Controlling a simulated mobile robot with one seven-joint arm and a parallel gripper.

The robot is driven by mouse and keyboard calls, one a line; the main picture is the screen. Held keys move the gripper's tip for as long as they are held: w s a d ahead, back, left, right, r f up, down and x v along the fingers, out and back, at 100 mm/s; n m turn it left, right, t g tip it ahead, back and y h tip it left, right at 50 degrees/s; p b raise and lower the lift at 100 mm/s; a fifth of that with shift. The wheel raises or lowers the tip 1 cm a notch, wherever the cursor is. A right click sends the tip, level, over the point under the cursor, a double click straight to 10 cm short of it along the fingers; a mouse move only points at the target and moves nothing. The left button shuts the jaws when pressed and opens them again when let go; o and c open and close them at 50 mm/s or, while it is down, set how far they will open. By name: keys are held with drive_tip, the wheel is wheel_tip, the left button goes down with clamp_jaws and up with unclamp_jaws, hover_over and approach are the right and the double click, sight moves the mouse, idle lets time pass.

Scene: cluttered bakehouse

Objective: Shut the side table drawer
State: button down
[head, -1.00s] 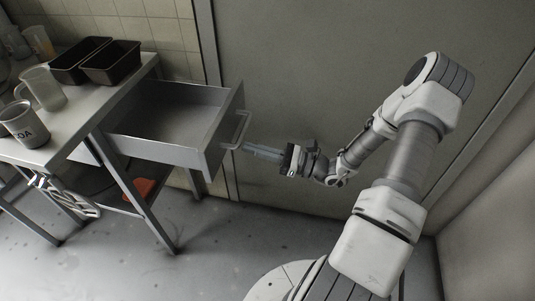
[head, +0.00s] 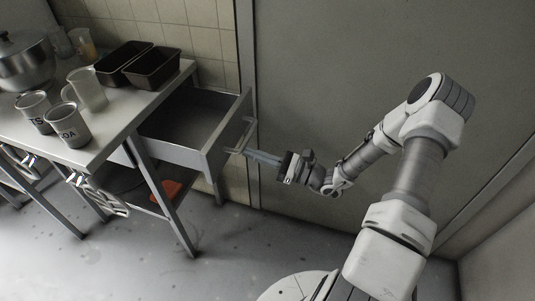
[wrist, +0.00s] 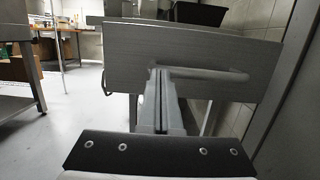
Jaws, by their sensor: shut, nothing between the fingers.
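The side table (head: 118,128) stands at the left in the head view. Its grey metal drawer (head: 212,147) is pulled part way out at the right end, empty inside as far as I see. A bar handle (head: 238,136) sits on the drawer front. My gripper (head: 252,155) is shut and empty, its fingers pointing at the drawer front by the handle. In the wrist view, the shut fingers (wrist: 161,76) reach the drawer front (wrist: 190,58) at the left part of the handle (wrist: 215,76). I cannot tell for certain whether they touch.
On the table top are two dark loaf tins (head: 152,68), a clear jug (head: 88,90), labelled metal cups (head: 70,126) and a steel bowl (head: 25,62). A lower shelf holds an orange item (head: 168,190). A wall stands close behind the drawer. The floor in front is clear.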

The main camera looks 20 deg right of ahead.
sight(183, 144)
drive_tip(key=f+x, duration=0.1)
drive_tip(key=x, duration=0.6)
drive_tip(key=f+p+x, duration=0.1)
drive_tip(key=x, duration=0.6)
drive_tip(key=f+x, duration=0.2)
drive_tip(key=x, duration=0.5)
drive_tip(key=shift+w+a, duration=0.5)
drive_tip(key=shift+w, duration=0.05)
drive_tip(key=shift+w+a, duration=0.25)
drive_tip(key=shift+a+r, duration=0.1)
drive_tip(key=shift+r, duration=0.05)
